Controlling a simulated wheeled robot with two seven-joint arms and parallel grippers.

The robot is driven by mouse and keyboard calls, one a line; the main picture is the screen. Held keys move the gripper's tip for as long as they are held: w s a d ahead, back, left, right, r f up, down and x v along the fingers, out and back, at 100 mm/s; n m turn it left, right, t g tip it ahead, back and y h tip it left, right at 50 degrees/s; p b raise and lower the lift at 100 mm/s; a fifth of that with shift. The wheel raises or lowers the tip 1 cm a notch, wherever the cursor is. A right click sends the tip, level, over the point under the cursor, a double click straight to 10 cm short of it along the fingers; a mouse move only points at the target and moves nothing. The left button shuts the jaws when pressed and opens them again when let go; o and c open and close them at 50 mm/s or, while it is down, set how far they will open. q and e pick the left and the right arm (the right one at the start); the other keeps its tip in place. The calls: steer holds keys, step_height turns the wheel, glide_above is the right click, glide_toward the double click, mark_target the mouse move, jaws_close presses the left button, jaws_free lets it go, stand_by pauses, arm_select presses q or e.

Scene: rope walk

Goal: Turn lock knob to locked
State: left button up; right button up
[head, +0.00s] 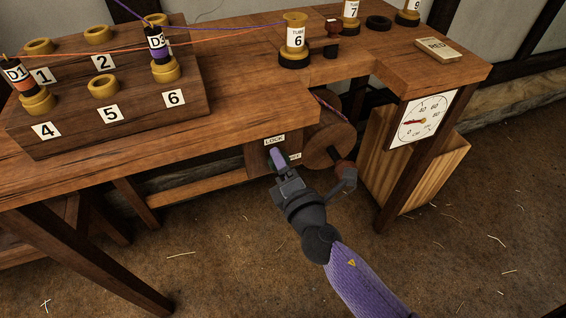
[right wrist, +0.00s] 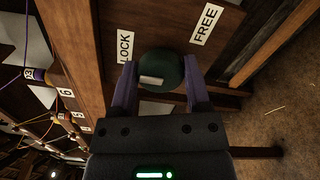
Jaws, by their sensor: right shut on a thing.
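The lock knob (right wrist: 165,68) is a dark green round knob with a pale bar on it. It sits on a wooden panel (head: 258,160) under the bench top. The LOCK label (right wrist: 125,47) and the FREE label (right wrist: 205,25) are beside it. The LOCK label also shows in the head view (head: 274,140), with the other label partly hidden. My right gripper (head: 279,158) is shut on the knob, one purple finger on each side. The knob is mostly hidden by the gripper in the head view. My left gripper is not in view.
A wooden wheel (head: 322,147) with a crank handle (head: 345,172) is close to the right of my right gripper. A dial gauge (head: 421,118) hangs at the right bench end. A peg block (head: 140,105) with threaded bobbins stands on the bench. The floor in front is open.

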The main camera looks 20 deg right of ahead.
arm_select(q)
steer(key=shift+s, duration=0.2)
arm_select(e)
steer(key=o, duration=1.3)
steer(key=shift+a, duration=0.1)
steer(key=shift+c, duration=0.2)
steer(key=shift+s, duration=0.1)
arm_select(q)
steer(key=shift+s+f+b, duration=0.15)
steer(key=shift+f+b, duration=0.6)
arm_select(e)
steer(key=s, duration=0.9)
steer(key=shift+s+d, duration=0.2)
steer(key=shift+s, duration=0.15)
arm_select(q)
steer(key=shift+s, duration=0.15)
